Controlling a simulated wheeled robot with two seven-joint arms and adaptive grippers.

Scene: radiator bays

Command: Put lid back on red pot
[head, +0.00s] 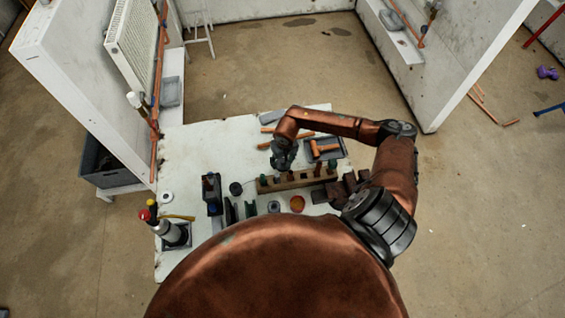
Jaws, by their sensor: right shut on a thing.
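A small round pot with an orange-red top (297,203) stands on the white workbench, in front of the wooden rack. A dark round thing (236,188) and a grey round thing (273,206) lie to its left; I cannot tell whether either is a lid. My right gripper (280,170) reaches in from the right and points down over the left part of the rack, behind the pot. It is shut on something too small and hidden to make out. My left gripper is not in view.
The wooden rack (300,180) holds several upright tools. A grey tray (323,149) with an orange-brown fitting lies behind it. Dark upright blocks stand left of the pot, and bottles (172,232) stand at the left edge. The bench's back left (200,145) is clear.

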